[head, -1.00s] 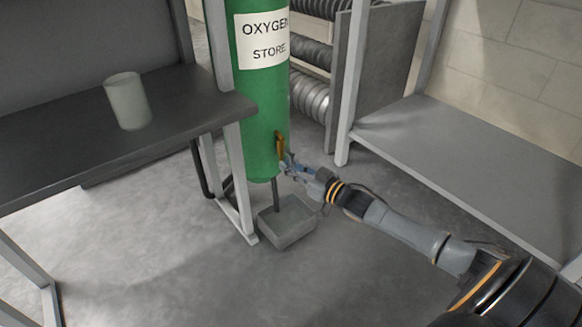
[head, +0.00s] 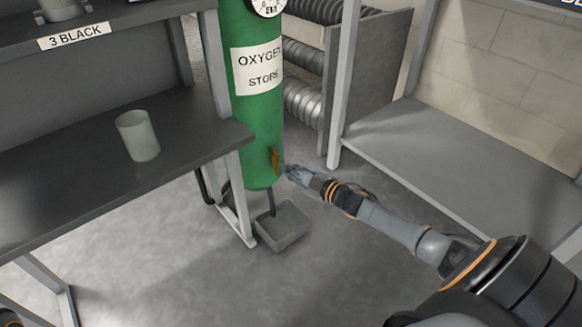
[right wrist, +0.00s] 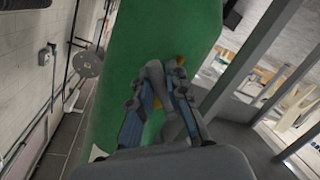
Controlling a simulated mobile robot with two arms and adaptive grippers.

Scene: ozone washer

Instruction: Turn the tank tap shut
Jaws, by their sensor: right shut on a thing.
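The green oxygen tank (head: 262,130) stands upright between the bench and the shelves, with a label on its front. The brass tank tap (head: 275,158) is low on its right side, its handle looking roughly upright. My right gripper (head: 287,170) reaches in from the right and is at the tap. In the right wrist view my right gripper (right wrist: 160,90) is against the tank (right wrist: 125,50), its fingers close together. Small yellow-orange parts of the tap (right wrist: 157,103) show between and beside the fingers; the rest is hidden. My left gripper is not in view.
A grey drip tray (head: 283,228) sits on the floor below the tank. A dark bench (head: 190,150) with a pale cup (head: 138,136) stands at left. A low grey shelf (head: 450,150) is at right. The floor in front is clear.

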